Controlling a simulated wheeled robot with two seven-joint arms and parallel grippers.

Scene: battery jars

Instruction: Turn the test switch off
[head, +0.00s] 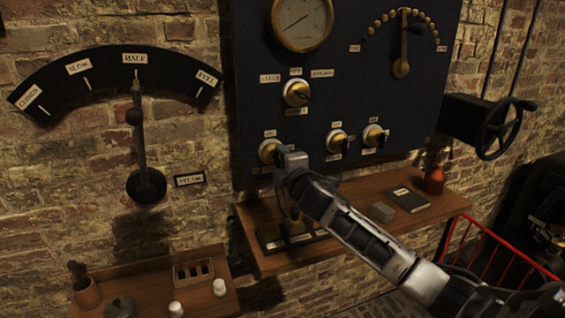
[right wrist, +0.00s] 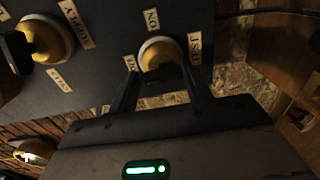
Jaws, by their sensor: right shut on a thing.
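The test switch (head: 267,149) is a round brass knob with a dark handle, at the lower left of the dark wall panel. In the right wrist view the test switch (right wrist: 160,50) has a TEST label (right wrist: 195,48) and an ON label (right wrist: 151,19) around it; another label beside it is partly hidden by a finger. My right gripper (head: 281,156) is at the switch. Its two fingers (right wrist: 161,82) are shut on the switch's dark handle. The handle's exact direction is hard to tell. My left gripper is not in view.
Similar brass switches (head: 338,141) sit right of it, with one above (head: 296,93). A large lever (head: 139,150) is left; a handwheel (head: 498,128) is right.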

